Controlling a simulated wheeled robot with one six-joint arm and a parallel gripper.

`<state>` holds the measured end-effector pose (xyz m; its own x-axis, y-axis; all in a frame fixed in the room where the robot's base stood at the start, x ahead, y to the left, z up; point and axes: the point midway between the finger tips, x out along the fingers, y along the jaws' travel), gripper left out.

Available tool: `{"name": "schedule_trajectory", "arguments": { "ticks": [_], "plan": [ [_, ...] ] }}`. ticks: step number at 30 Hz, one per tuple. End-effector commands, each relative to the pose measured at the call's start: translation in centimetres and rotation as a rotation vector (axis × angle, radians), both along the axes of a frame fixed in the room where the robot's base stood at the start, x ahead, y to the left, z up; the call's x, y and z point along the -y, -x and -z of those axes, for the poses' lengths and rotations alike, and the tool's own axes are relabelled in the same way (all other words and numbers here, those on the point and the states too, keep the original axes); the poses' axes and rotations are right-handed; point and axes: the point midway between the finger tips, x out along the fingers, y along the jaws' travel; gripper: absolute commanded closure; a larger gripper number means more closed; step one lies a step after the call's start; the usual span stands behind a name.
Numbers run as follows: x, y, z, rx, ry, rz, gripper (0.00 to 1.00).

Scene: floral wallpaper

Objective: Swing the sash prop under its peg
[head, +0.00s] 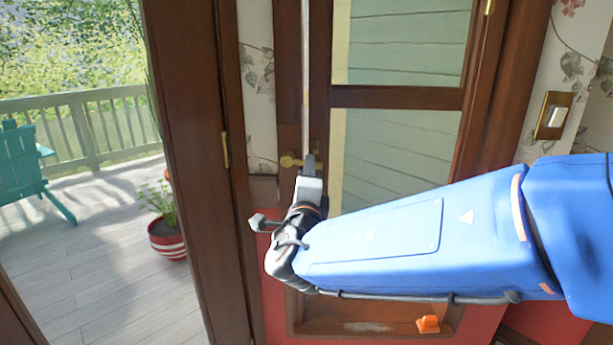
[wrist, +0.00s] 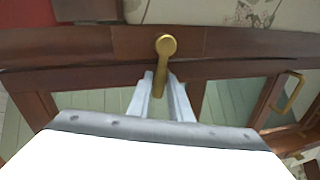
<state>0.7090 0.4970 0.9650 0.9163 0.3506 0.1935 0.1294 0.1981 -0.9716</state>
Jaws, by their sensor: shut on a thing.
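A brass lever (wrist: 166,46) with a round end is set on the dark wood frame; it looks like the sash prop. Its brass end (head: 289,160) also shows in the head view, just left of my fingertips. My gripper (wrist: 160,82) has its two pale fingers on either side of the lever's arm and is shut on it. In the head view my gripper (head: 308,163) reaches the wood stile from the right, and its fingers hide most of the lever. I cannot make out the peg in either view. The wood-framed glazed sash (head: 398,97) stands behind my arm.
A brass handle (wrist: 291,92) stands out from the wood at the right of the wrist view. An orange object (head: 428,324) lies low on the frame. A light switch (head: 554,115) is on the wall. At left, an opening shows a deck with a potted plant (head: 166,236).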

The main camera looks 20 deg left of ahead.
Motion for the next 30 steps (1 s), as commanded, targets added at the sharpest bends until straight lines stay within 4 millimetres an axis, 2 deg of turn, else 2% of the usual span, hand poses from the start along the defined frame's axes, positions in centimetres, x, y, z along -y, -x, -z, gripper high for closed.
{"name": "schedule_trajectory", "arguments": {
  "ticks": [12, 29, 30],
  "plan": [
    [0.1, 0.0, -1.0, 0.073, 0.176, -0.002, 1.0],
    [0.1, 0.0, -1.6, 0.09, 0.196, 0.0, 1.0],
    [0.1, 0.0, -1.7, 0.09, 0.196, 0.0, 0.73]
  ]
}}
